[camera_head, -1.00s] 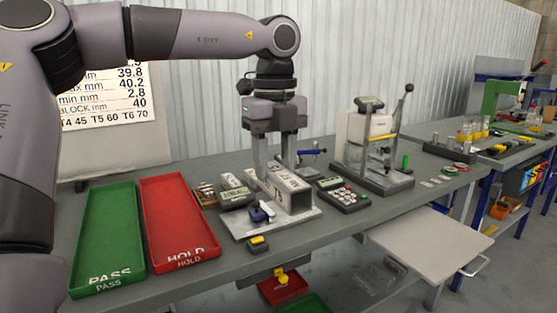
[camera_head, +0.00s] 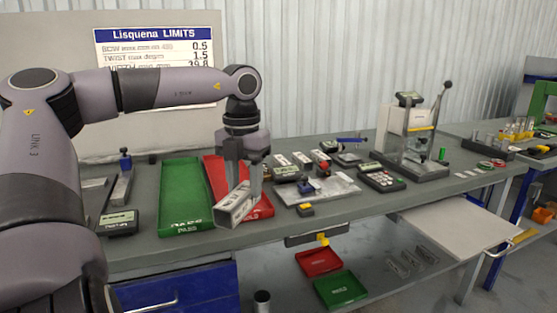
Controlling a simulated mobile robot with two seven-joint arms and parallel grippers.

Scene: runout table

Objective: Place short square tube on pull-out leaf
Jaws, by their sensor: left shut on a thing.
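My left gripper (camera_head: 243,180) points down and is shut on a short square tube (camera_head: 233,206), a light grey metal piece with an open square end. It holds the tube above the front edge of the bench, in front of the red HOLD tray (camera_head: 262,208). The gripper's fingers hide part of the tube. The pull-out leaf (camera_head: 465,226) is a pale flat board at the right front, below bench height, and its top looks empty. My right gripper is not in view.
The green PASS tray (camera_head: 184,195) lies left of the red tray. A grey plate (camera_head: 335,190) with gauges, a keypad device (camera_head: 382,181) and a lever press (camera_head: 410,140) stand along the bench toward the leaf. Lower trays (camera_head: 340,288) sit beneath.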

